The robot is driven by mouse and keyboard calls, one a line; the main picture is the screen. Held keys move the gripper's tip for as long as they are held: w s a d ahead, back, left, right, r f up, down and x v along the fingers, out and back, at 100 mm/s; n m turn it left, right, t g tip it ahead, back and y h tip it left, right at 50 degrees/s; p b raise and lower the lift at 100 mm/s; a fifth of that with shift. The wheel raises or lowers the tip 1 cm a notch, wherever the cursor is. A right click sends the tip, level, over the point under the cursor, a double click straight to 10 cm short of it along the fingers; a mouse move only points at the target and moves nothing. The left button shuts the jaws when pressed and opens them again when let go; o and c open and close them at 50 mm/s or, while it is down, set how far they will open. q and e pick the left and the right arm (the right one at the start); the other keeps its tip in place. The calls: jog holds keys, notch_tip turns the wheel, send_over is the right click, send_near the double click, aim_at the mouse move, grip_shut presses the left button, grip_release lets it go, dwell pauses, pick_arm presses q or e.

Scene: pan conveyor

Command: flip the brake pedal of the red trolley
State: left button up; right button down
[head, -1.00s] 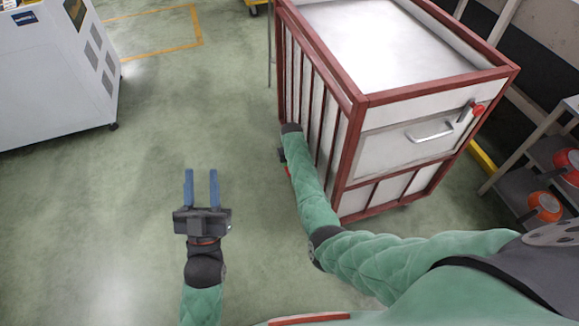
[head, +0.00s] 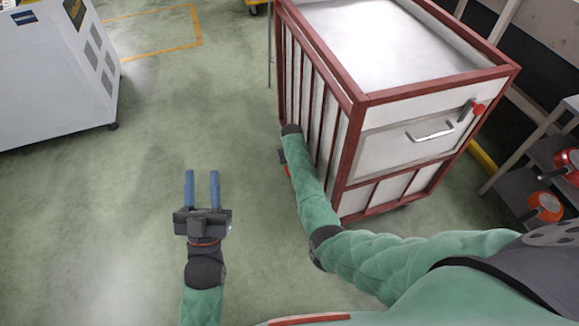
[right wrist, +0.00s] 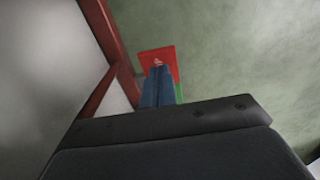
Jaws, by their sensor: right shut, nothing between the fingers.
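The red trolley (head: 362,110), a red frame with white panels, stands right of centre in the head view. Its frame also shows at the left of the right wrist view (right wrist: 103,30). The brake pedal there has a red part (right wrist: 167,54) and a green part (right wrist: 179,93), low beside the frame. My right gripper (right wrist: 158,68) is shut and empty, its blue fingertips over the red part; I cannot tell if they touch. In the head view my right arm mostly hides that gripper and the pedal. My left gripper (head: 202,173) is open and empty above the floor.
A white cabinet (head: 60,75) stands at the upper left. A grey shelf (head: 520,190) with red-orange items stands at the right. The green floor (head: 150,190) between cabinet and trolley is clear.

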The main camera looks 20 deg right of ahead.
jog(key=shift+f+b, duration=0.35)
jog(key=shift+f, duration=0.6)
dwell(0.6)
jog(key=shift+r, duration=0.1)
notch_tip(320, 180, up, 7)
jog(key=p, duration=0.8)
dwell(0.3)
dwell(0.4)
